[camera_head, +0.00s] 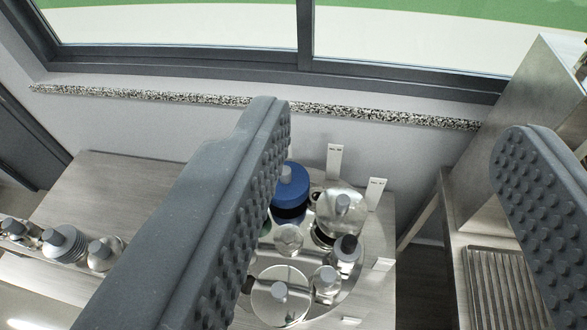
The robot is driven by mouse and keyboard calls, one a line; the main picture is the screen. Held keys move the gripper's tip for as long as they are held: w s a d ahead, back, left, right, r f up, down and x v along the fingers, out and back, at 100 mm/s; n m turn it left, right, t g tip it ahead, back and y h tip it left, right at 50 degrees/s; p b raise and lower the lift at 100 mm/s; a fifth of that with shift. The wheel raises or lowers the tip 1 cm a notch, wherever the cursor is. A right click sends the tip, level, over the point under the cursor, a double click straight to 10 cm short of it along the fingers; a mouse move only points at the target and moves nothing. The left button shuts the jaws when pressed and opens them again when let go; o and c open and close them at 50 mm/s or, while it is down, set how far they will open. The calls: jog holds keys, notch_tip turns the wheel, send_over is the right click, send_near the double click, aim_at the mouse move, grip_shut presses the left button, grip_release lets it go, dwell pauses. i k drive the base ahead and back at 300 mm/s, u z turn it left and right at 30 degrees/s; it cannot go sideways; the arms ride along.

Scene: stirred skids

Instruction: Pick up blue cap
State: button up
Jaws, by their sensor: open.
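The blue cap (291,184) is a round, stepped disc with a grey knob on top. It sits over a dark body among shiny round vessels on the table, just right of my left finger in the picture. The finger hides its left edge. My gripper (392,124) is open and empty. Its two grey, studded fingers stand wide apart in the foreground, and the cap shows between them, nearer the left one.
Several clear or metallic round vessels (343,212) with grey knobs crowd around the cap on a round tray (352,290). White label cards (334,161) stand behind. More knobbed vessels (64,243) are at left. A wall and window ledge (385,115) lie beyond; a ribbed metal panel (497,285) is at right.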

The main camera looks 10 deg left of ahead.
aim_at(292, 187)
jog(key=k, duration=1.3)
jog(key=u, duration=0.55)
jog(key=i, duration=1.9)
jog(key=z, duration=0.55)
